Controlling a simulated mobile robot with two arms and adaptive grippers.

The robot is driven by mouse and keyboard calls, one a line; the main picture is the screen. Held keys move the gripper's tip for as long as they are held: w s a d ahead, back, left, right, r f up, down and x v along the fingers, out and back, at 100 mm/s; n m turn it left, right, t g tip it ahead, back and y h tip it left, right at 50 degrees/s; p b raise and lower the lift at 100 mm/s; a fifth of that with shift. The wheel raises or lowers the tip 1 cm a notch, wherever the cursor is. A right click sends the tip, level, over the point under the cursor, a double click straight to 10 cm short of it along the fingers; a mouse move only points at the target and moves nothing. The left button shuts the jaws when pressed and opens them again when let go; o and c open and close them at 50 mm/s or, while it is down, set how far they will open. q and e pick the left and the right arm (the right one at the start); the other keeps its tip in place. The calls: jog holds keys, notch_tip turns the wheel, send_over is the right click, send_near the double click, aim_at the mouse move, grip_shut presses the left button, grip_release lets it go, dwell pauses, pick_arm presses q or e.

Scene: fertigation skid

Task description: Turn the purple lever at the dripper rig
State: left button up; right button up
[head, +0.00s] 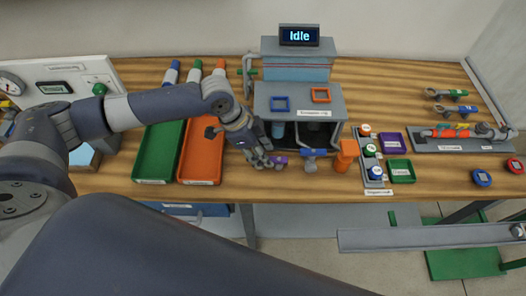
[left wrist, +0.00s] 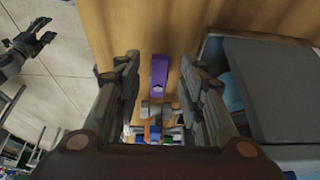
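The purple lever (head: 281,160) is at the front of the dripper rig (head: 300,100), partly hidden by my left gripper in the head view. My left gripper (head: 270,162) is at the lever. In the left wrist view the purple lever (left wrist: 159,72) lies between the two spread fingers of my left gripper (left wrist: 160,75), with a visible gap on each side. My right gripper (left wrist: 42,32) shows at the upper left of the left wrist view, away from the rig over the floor, with its fingers apart and nothing between them.
A blue valve (head: 309,155) and an orange block (head: 346,155) stand right of the lever. A green tray (head: 158,152) and an orange tray (head: 200,152) lie to the left. The rig's display (head: 299,36) reads "Idle". The table's front edge is close below the lever.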

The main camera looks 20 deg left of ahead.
pick_arm(q)
jog(key=shift+d+f, duration=0.2)
jog(key=shift+f, duration=0.3)
grip_shut()
jog(key=n+p, duration=0.2)
jog(key=p, duration=0.1)
jog(key=s+n+t+p, duration=0.1)
jog(key=p, duration=0.1)
jog(key=shift+s+d+r+y, duration=0.1)
jog(key=shift+d+r+y, duration=0.2)
jog(key=shift+y, duration=0.1)
jog(key=shift+d+f+n+p, duration=0.1)
jog(key=shift+f+n+p, duration=0.15)
jog(key=shift+n+p, duration=0.3)
grip_release()
